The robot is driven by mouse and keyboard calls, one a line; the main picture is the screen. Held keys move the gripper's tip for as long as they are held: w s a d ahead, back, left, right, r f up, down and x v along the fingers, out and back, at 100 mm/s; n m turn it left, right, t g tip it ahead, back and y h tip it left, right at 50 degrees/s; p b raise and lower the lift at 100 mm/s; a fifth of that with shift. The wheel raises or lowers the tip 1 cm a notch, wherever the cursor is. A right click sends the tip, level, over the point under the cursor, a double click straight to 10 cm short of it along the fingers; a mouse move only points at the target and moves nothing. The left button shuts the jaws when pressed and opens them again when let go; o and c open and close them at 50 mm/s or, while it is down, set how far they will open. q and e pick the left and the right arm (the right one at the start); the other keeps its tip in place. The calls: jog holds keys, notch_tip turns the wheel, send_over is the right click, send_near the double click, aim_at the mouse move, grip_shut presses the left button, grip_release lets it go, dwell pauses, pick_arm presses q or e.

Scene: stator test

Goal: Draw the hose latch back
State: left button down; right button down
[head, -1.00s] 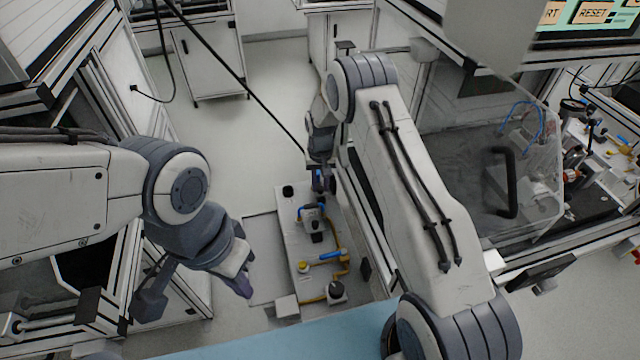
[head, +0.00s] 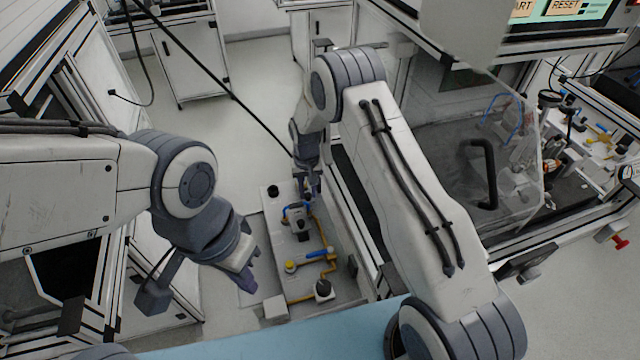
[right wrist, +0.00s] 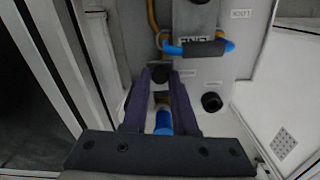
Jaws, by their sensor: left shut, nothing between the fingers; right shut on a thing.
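My right gripper (right wrist: 162,82) is shut on a small part with a dark knob (right wrist: 160,76) and a blue piece (right wrist: 163,122), which appears to be the hose latch. The fingers partly hide this part. In the head view, my right gripper (head: 308,188) is at the far end of the grey panel (head: 276,232), and its grip is too small to make out. My left gripper (head: 250,281) is shut and empty, left of the panel and apart from it.
The panel carries a yellow hose (head: 330,268), a blue lever (head: 318,253), a black knob (head: 323,289) and a grey block (head: 298,215). A blue-and-black handle (right wrist: 196,48) shows in the right wrist view. A machine with a clear door (head: 515,160) stands to the right.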

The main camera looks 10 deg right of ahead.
aim_at(308, 195)
jog(key=c, duration=0.7)
grip_release()
jog(key=shift+s, duration=0.1)
notch_tip(308, 195, up, 11)
jog(key=shift+f+b, duration=0.2)
jog(key=shift+b, duration=0.65)
